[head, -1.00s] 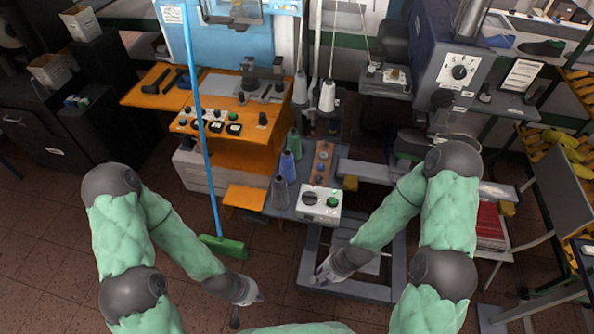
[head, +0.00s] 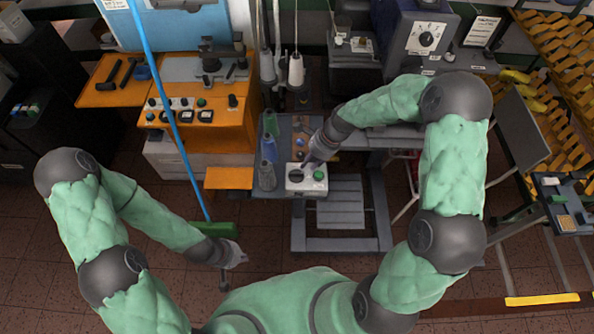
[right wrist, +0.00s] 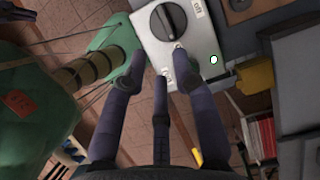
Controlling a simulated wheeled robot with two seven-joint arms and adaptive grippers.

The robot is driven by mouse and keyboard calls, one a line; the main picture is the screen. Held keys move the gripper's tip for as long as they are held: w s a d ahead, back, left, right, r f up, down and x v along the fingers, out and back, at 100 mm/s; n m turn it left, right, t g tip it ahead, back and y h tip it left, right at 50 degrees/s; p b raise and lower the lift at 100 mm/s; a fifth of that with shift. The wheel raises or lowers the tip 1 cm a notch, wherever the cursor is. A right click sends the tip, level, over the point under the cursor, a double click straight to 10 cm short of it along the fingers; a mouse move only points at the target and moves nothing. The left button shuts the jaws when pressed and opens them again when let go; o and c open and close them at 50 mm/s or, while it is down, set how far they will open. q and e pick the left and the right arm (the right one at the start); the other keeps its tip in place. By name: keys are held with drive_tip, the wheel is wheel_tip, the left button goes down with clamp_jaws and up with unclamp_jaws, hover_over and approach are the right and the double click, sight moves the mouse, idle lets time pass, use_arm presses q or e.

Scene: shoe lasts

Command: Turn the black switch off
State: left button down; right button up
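The black switch (right wrist: 168,20) is a round rotary knob with a raised grip bar, on a light grey control box (right wrist: 205,40). An "off" label is beside it on the right. In the head view the box (head: 308,187) stands at the front of a small bench, with the switch (head: 296,176) partly behind my gripper. My right gripper (right wrist: 159,60) is open and empty, its fingertips just short of the knob and overlapping the box's near edge. In the head view the right gripper (head: 308,165) is over the box. My left gripper (head: 240,255) hangs low at left, its fingers too small to read.
A green button (head: 319,175) sits right of the switch. Floor is free in front.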

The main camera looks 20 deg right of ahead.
sight(296, 173)
drive_tip(key=shift+m, duration=0.5)
drive_tip(key=x, duration=0.6)
drive_tip(key=w+x, duration=0.1)
drive_tip(key=x, duration=0.2)
drive_tip(key=shift+a, duration=0.2)
clamp_jaws()
